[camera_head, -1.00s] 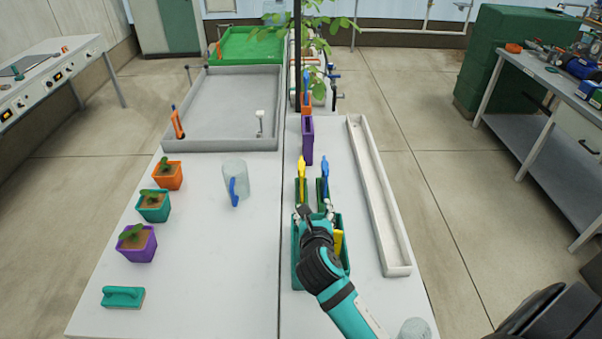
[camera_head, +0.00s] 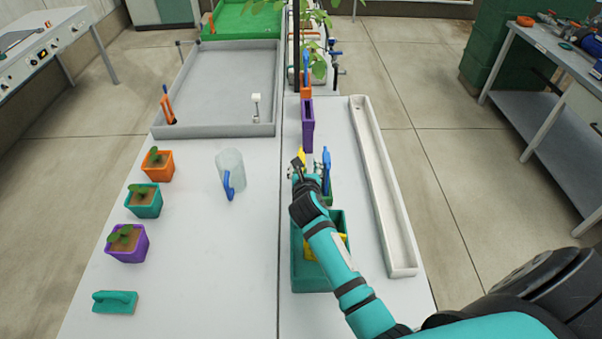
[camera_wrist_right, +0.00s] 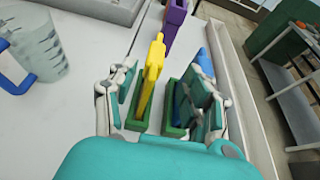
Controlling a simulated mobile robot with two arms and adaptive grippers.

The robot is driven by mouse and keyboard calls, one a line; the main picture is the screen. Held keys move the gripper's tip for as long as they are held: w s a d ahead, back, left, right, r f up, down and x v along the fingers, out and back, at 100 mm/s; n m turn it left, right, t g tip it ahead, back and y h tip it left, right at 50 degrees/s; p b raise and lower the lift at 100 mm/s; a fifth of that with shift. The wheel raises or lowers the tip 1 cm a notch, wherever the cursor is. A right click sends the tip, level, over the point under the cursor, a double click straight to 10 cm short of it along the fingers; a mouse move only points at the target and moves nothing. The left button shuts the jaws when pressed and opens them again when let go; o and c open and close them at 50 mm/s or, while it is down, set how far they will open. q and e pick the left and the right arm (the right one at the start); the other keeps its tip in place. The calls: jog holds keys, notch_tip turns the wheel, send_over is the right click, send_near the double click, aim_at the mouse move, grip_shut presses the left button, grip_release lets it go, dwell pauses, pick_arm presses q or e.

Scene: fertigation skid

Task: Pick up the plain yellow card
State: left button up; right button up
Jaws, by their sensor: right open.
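A yellow upright piece (camera_wrist_right: 152,78) stands in a green slotted holder (camera_wrist_right: 138,118) between the fingers of my right gripper (camera_wrist_right: 165,95). A blue upright piece stands in a similar holder beside it, partly behind the right-hand finger. In the head view, my right gripper (camera_head: 298,170) is over the yellow piece's holder and hides most of it; the blue piece (camera_head: 327,170) shows to its right. The gripper is open and holds nothing. Other yellow (camera_head: 311,247) shows in a teal box (camera_head: 308,284) under my right arm; I cannot tell which yellow thing is the plain card.
A purple holder (camera_head: 308,125) stands beyond the gripper. A long white trough (camera_head: 382,190) runs along the right. A clear jug with a blue handle (camera_head: 230,170), potted seedlings (camera_head: 144,200) and a teal handled block (camera_head: 115,301) stand on the left. The table between is clear.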

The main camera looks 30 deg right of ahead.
aim_at(301, 157)
jog(key=x, duration=0.6)
jog(key=shift+w+a+r, duration=0.15)
jog(key=shift+w+a, duration=0.15)
jog(key=shift+a, duration=0.05)
jog(key=shift+w+d, duration=0.15)
jog(key=shift+w, duration=0.05)
pick_arm(q)
jog(key=shift+w+d+r, duration=0.1)
jog(key=shift+w+d, duration=0.1)
jog(key=shift+w, duration=0.25)
jog(key=shift+w+d+r, duration=0.1)
jog(key=shift+w+d, duration=0.1)
jog(key=shift+w, duration=0.2)
jog(key=shift+a, duration=0.1)
pick_arm(e)
grip_shut()
